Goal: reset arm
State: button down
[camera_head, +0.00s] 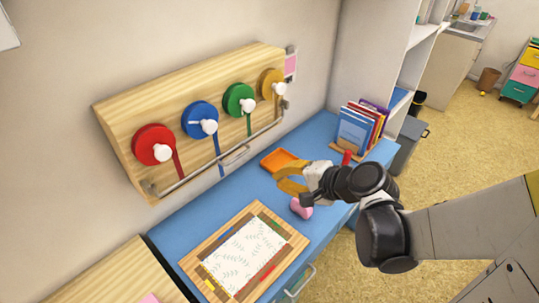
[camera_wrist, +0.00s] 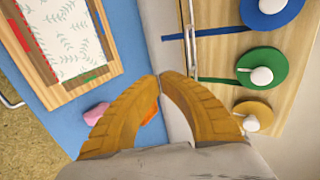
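My gripper (camera_head: 279,178) is above the blue tabletop (camera_head: 252,191), with its yellow-orange fingers curved in to meet at the tips. In the wrist view the tips (camera_wrist: 161,76) come together with nothing held between them. A wooden board (camera_head: 290,228) with a leaf-patterned sheet (camera_head: 240,257) lies on the tabletop, left of and nearer than my gripper. Colored strips lie along the board's frame. A pink object (camera_head: 301,209) sits on the tabletop near my gripper, partly hidden by it in the head view. It also shows in the wrist view (camera_wrist: 95,113).
A wall-mounted wooden rack with red (camera_head: 153,146), blue (camera_head: 199,119), green (camera_head: 238,99) and yellow (camera_head: 271,82) discs and a metal rail is behind the table. An orange tray (camera_head: 277,160) lies beyond my gripper. Books (camera_head: 355,132) stand at the far end.

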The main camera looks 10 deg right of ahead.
dwell(0.3)
jog(key=s+d+r+n+g+h+b, duration=0.1)
jog(key=s+d+n+h, duration=0.1)
jog(key=s+n, duration=0.3)
jog(key=s+d+r+n+g+h+b, duration=0.1)
jog(key=s+d+r+n+h, duration=0.1)
jog(key=s+n+h, duration=0.2)
jog(key=shift+s+d+n+h+b, duration=0.3)
jog(key=shift+s+d+n, duration=0.1)
jog(key=shift+s+n, duration=0.65)
jog(key=shift+r, duration=0.1)
